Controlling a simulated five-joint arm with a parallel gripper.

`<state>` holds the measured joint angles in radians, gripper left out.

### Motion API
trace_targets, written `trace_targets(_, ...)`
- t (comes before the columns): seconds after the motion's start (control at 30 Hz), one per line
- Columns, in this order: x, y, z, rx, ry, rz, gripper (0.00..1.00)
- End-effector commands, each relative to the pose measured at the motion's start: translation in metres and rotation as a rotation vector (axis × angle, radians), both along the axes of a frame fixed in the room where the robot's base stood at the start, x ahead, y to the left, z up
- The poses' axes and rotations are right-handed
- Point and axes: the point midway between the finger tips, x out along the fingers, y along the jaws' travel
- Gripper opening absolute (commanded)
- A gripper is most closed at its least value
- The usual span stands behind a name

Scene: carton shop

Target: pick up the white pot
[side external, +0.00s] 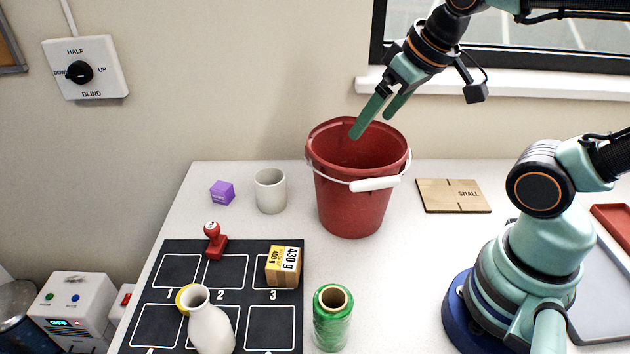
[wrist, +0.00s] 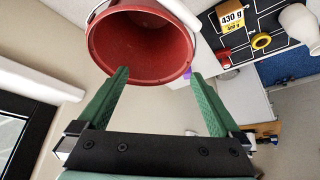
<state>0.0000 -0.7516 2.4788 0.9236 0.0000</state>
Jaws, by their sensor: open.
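The white pot (side external: 270,191) is a small pale cylinder with an open top. I cannot make out the pot clearly in the wrist view.
The red bucket (side external: 352,200) with a white-gripped handle stands beside the pot. A wooden plate (side external: 453,196) lies to the right.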

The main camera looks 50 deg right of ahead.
Motion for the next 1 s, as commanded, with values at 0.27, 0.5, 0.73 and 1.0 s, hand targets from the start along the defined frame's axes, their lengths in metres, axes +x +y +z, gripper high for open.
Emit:
trace_targets(0.27, 0.006, 0.001, 0.050, -0.020, 0.015, 0.042, 1.00)
trace_targets(0.5, 0.035, 0.006, 0.072, -0.115, 0.082, 0.258, 1.00)
trace_targets(0.73, 0.081, 0.016, 0.089, -0.228, 0.175, 0.572, 1.00)
trace_targets(1.0, 0.146, 0.032, 0.088, -0.342, 0.279, 1.025, 1.00)
